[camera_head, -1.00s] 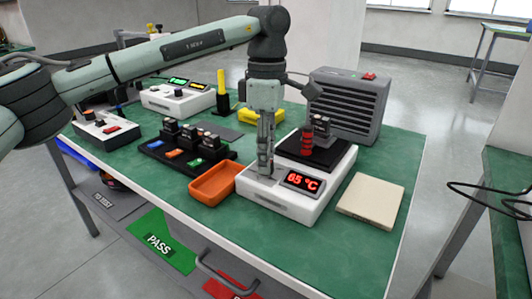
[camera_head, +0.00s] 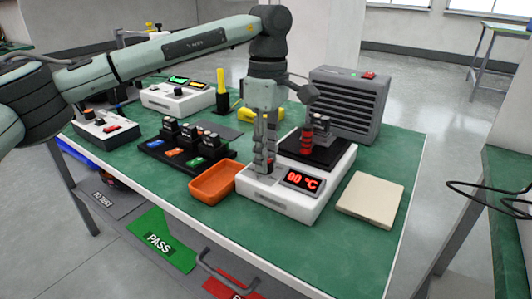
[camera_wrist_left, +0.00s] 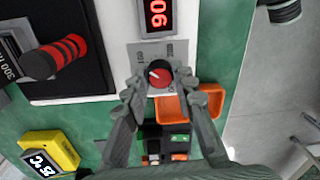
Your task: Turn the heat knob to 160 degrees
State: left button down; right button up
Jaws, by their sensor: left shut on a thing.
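The heat knob (camera_wrist_left: 158,75) is a round red-topped dial with a white pointer, seen in the left wrist view on the white hot-plate unit (camera_head: 308,208). My left gripper (camera_head: 264,168) points straight down at the unit's front left corner. In the left wrist view its two fingers (camera_wrist_left: 161,92) are shut on the knob from both sides. In the head view the fingers mostly hide the knob. The red display (camera_head: 302,180) beside it appears to read 90 °C; it also shows in the left wrist view (camera_wrist_left: 158,14). My right gripper is not in view.
A red-and-black cylinder (camera_head: 306,144) stands on the unit's black plate. An orange tray (camera_head: 213,185) sits close to its left, a beige slab (camera_head: 370,195) to its right. A grey vented box (camera_head: 348,105) stands behind. A black module rack (camera_head: 185,150) is farther left.

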pick_arm(q)
jog(key=c, duration=1.2)
grip_release()
jog(key=shift+r, duration=0.1)
jog(key=r, duration=1.1)
jog(key=shift+w+d+r, duration=0.1)
jog(key=shift+w+r, duration=0.15)
jog(key=shift+r, duration=0.15)
